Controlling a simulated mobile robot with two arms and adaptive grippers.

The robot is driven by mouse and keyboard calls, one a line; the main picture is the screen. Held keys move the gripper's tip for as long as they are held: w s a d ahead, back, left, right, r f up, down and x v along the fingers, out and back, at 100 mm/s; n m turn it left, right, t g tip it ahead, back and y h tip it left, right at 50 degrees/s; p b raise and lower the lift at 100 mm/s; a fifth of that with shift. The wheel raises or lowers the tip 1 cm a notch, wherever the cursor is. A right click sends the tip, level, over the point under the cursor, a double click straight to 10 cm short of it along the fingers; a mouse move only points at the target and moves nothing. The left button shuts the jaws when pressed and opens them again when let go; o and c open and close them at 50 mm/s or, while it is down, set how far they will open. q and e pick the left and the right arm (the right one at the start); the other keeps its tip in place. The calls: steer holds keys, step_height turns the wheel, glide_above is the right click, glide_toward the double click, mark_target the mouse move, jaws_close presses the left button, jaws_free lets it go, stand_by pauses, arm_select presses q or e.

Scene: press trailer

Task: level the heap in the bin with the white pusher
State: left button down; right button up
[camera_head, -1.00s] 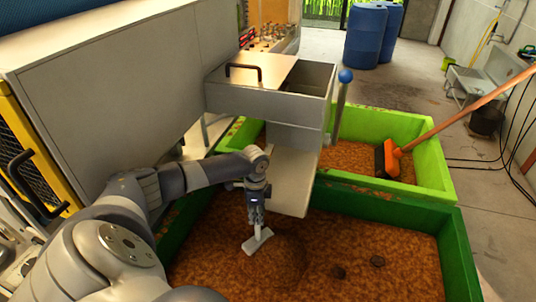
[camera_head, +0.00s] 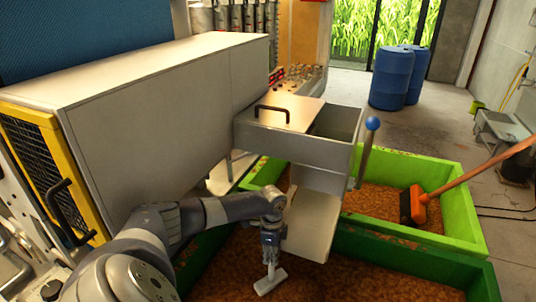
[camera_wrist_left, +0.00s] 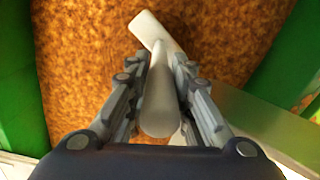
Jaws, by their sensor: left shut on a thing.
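My left gripper (camera_head: 270,250) points down over the dark green bin (camera_head: 385,250), at the lower middle of the head view. It is shut on the white pusher (camera_head: 270,282), whose flat head hangs below the fingers. In the left wrist view the pusher's rounded handle (camera_wrist_left: 160,95) lies between the two fingers, with its head beyond over brown crumbly material (camera_wrist_left: 225,45). Whether the head touches the material I cannot tell. The heap's shape is mostly below the head view's edge. My right gripper is not in view.
A sloping metal chute (camera_head: 312,225) comes down close to the right of my gripper. A grey machine housing (camera_head: 150,110) stands to the left. Blue barrels (camera_head: 392,78) stand far back.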

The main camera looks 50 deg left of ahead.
arm_select(q)
steer(key=w+d, duration=0.5)
steer(key=d, duration=0.6)
steer(key=w+d, duration=0.6)
steer(key=d, duration=0.5)
step_height(320, 180, up, 9)
steer(key=p, duration=0.8)
steer(key=shift+d+f, duration=0.15)
steer(key=shift+d, duration=0.15)
stand_by(0.5)
